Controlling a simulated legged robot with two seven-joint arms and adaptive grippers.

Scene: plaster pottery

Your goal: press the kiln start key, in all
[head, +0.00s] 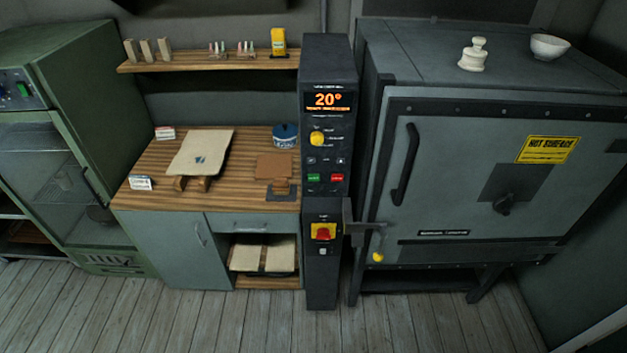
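The kiln (450,170) is a large grey box on legs at the right of the head view, and its door looks closed. A dark control column (326,230) stands at its left side. The column's display (327,100) glows orange and reads 20°. Below it are a yellow knob (317,138), a green key (314,178) and a red key (337,178) side by side. The lettering on the keys is too small to read. A red and yellow switch (323,232) sits lower down. Neither of my grippers is in view.
A wooden worktop (150,185) left of the column holds a pale board (203,150) and a blue pot (285,135). A shelf (190,64) hangs above it. A green cabinet (75,110) stands far left. A latch handle (362,228) juts out beside the column. The floor in front is clear.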

